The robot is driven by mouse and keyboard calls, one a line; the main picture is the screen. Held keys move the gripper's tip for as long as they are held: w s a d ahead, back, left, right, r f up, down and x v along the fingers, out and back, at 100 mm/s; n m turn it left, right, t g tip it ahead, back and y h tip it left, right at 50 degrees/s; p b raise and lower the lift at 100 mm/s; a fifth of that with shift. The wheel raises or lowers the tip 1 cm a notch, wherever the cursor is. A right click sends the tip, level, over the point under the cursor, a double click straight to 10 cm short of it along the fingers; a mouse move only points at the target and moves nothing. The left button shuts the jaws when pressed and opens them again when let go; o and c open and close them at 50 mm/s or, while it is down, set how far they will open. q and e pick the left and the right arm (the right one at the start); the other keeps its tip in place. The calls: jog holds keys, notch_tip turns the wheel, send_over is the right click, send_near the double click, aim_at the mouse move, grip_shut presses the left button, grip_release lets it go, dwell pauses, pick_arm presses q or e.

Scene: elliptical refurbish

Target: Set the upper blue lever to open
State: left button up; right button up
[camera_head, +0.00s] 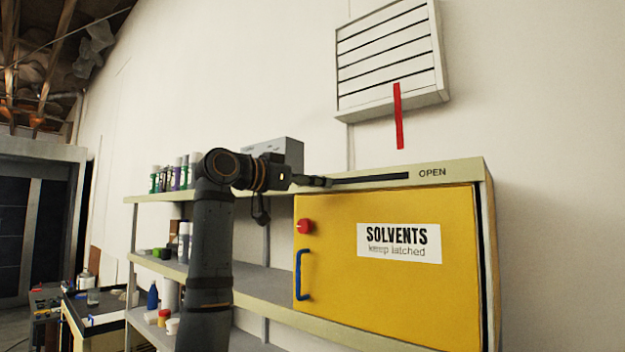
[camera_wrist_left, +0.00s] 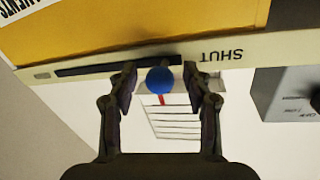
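The upper lever shows as a round blue knob (camera_wrist_left: 160,80) in the left wrist view. It sits at the end of a dark slot (camera_wrist_left: 95,68) nearest the word SHUT. In the head view the slot (camera_head: 370,178) runs along the pale top strip of a yellow cabinet, with OPEN printed past its right end. My left gripper (camera_head: 320,181) is at the slot's left end and hides the knob there. In the wrist view its fingers (camera_wrist_left: 160,76) are open on both sides of the knob, with gaps visible. My right gripper is not in view.
The yellow SOLVENTS door (camera_head: 380,290) has a red knob (camera_head: 305,226) and a blue handle (camera_head: 302,274). A wall vent (camera_head: 390,60) with a red strip (camera_head: 398,115) is above. Shelves (camera_head: 255,278) with bottles are left. A grey box (camera_head: 280,150) stands behind my gripper.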

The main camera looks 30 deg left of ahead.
pick_arm(q)
jog(key=shift+w, duration=0.1)
jog(key=shift+c, duration=1.2)
jog(key=shift+w+d, duration=0.1)
jog(key=shift+c, duration=1.1)
jog(key=c, duration=0.5)
grip_shut()
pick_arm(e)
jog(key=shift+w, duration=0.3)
pick_arm(q)
jog(key=shift+w+d+f, duration=0.1)
jog(key=shift+d+f, duration=0.05)
jog(key=shift+d, duration=0.4)
jog(key=d, duration=0.5)
jog(key=s+d+b, duration=0.1)
jog(key=d, duration=1.1)
jog(key=shift+s+d, duration=0.1)
jog(key=shift+s, duration=0.1)
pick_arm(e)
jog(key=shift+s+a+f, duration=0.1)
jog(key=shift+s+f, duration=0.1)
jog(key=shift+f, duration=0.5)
pick_arm(q)
jog(key=shift+f, duration=0.1)
